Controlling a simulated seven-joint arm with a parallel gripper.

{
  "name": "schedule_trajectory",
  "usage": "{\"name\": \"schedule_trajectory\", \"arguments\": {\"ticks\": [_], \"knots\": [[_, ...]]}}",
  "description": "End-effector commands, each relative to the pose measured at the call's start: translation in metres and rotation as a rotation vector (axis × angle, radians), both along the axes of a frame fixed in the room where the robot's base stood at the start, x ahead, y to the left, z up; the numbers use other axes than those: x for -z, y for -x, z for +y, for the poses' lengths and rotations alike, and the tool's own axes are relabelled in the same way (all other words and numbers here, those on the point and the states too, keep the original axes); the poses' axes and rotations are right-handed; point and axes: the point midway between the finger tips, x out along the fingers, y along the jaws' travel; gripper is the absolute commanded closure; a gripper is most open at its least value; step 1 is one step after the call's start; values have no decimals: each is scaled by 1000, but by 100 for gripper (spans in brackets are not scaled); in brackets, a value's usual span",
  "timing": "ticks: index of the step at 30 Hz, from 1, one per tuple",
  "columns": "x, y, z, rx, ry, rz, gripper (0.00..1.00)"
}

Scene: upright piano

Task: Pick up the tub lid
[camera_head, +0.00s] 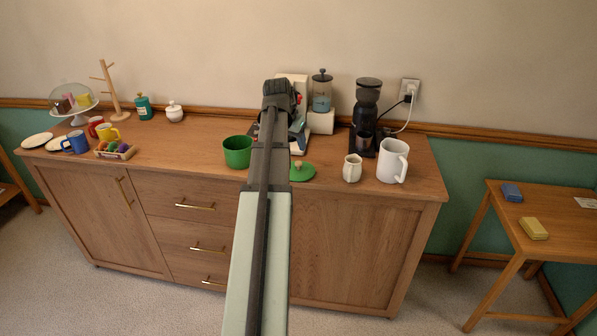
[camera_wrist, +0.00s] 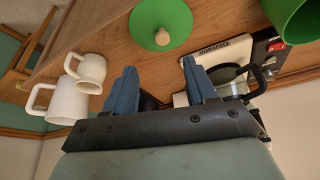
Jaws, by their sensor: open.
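The tub lid is a flat green disc with a pale wooden knob. It lies on the cabinet top near the front edge in the head view (camera_head: 302,174), partly behind my arm, and shows at the top of the wrist view (camera_wrist: 152,14). The green tub (camera_head: 238,152) stands upright to its left across my arm, and its side shows at the top right of the wrist view (camera_wrist: 292,18). My gripper (camera_wrist: 158,66) is open, with nothing between its blue fingers. The lid lies beyond the fingertips in the wrist view, apart from them. The arm hides the fingers in the head view.
A cream jug (camera_head: 352,168) and white mug (camera_head: 393,161) stand right of the lid. A black grinder (camera_head: 367,105) and a machine with a glass jug (camera_head: 321,96) stand behind. Colored mugs, a basket (camera_head: 115,151) and a mug tree (camera_head: 111,88) are at left.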

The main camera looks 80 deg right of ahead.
Motion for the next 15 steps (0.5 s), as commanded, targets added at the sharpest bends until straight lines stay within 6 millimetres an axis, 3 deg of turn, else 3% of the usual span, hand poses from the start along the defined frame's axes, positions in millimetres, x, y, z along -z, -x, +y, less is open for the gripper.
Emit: {"name": "schedule_trajectory", "arguments": {"ticks": [6, 15], "knots": [[31, 3, -12, -1, -3, 0, 44], [52, 6, -21, -1, 0, 0, 44]]}}
